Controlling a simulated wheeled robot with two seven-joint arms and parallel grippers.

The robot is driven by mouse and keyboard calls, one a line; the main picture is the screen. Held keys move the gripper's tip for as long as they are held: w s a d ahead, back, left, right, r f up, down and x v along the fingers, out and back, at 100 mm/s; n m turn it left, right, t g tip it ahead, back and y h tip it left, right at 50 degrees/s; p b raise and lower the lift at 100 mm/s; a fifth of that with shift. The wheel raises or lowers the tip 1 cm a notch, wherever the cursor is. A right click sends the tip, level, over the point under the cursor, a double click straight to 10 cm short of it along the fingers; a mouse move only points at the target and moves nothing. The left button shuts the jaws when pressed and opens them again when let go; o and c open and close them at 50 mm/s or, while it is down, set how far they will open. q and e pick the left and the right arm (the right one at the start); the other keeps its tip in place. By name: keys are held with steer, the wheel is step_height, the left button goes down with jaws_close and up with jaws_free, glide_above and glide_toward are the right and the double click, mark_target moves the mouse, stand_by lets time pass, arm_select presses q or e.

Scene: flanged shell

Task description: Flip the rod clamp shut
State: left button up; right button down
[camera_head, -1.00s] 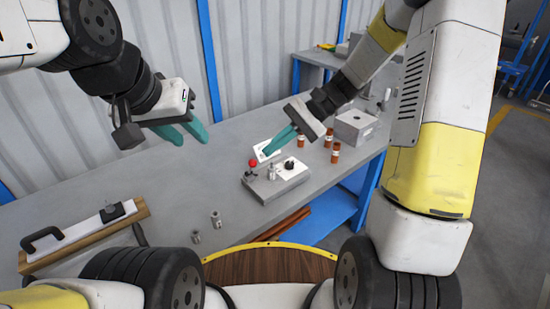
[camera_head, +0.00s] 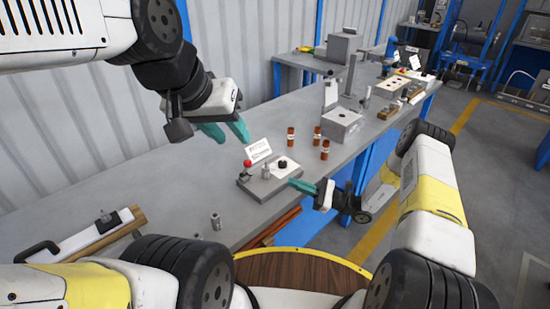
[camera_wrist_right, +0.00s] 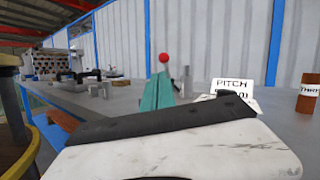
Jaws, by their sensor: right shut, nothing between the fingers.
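The rod clamp fixture is a grey block (camera_head: 256,190) on the bench with a red ball knob (camera_head: 247,163), a small metal post and a black knob (camera_head: 282,164). The red knob stands up at the block's left side; it also shows in the right wrist view (camera_wrist_right: 164,58), just above my fingertips in the picture. My right gripper (camera_head: 292,183) is shut and empty, low at the block's right front edge, pointing left. Whether it touches the block cannot be told. My left gripper (camera_head: 226,130) is open and empty, above the bench behind and left of the block.
A white sign (camera_head: 258,147) stands behind the block. Several brown bottles (camera_head: 325,150) and a grey box (camera_head: 341,125) are to the right. The bench between is clear.

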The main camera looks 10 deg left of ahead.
steer(key=shift+d+f+m+t, duration=0.35)
steer(key=shift+f+m+t, duration=0.15)
steer(key=shift+f+t, duration=0.15)
glide_toward(246, 168)
steer(key=a, duration=0.1)
steer(key=w+a+r, duration=0.1)
steer(key=a, duration=0.1)
steer(key=w+a+r, duration=0.1)
steer(key=shift+w+a+r, duration=0.1)
steer(key=shift+a, duration=0.25)
steer(key=shift+r, duration=0.1)
